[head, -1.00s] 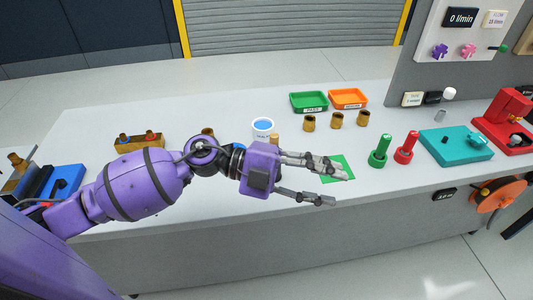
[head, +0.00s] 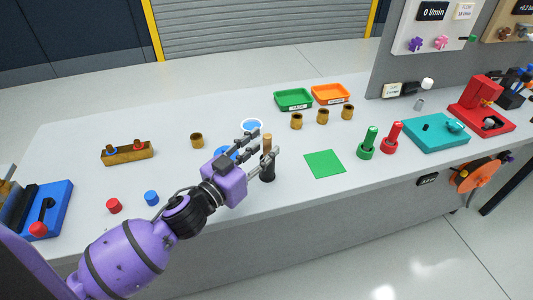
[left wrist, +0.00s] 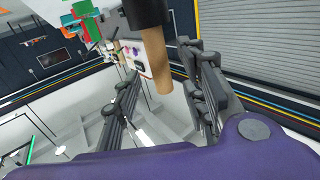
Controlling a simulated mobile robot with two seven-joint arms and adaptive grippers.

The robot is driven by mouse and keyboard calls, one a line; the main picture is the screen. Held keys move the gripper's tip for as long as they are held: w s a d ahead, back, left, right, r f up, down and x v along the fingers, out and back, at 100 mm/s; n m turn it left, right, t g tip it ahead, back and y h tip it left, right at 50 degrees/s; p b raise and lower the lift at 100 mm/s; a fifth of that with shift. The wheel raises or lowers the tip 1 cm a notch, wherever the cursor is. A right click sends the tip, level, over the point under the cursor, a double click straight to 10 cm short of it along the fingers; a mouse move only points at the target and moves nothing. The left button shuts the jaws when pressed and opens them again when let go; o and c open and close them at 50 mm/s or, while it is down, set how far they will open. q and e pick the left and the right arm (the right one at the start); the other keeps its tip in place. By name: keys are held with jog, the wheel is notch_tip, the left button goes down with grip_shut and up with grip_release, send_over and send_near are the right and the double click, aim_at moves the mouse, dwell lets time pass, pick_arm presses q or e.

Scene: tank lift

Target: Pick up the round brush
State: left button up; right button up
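The round brush shows as a wooden handle (head: 266,141) above a dark, upright cylinder (head: 267,170) on the table. I cannot tell whether the dark part is the brush head or a holder. My left gripper (head: 259,148) is open, its fingers on either side of the handle. In the left wrist view the wooden handle (left wrist: 156,66) and the dark cylinder (left wrist: 147,14) lie between the spread fingers (left wrist: 162,92), the handle nearer the right-hand finger. I see no clear grip on it. My right gripper is not in view.
A white tub with blue contents (head: 252,124) stands behind the gripper. A green square (head: 325,164) lies to the right, with green (head: 368,143) and red (head: 391,138) handled pieces beyond. Several brass cups, red (head: 114,206) and blue (head: 151,198) caps stand around. The front middle is clear.

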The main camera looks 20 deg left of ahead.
pick_arm(q)
jog(key=x, duration=0.3)
jog(key=shift+a, duration=0.1)
jog(key=shift+s+r, duration=0.1)
grip_shut()
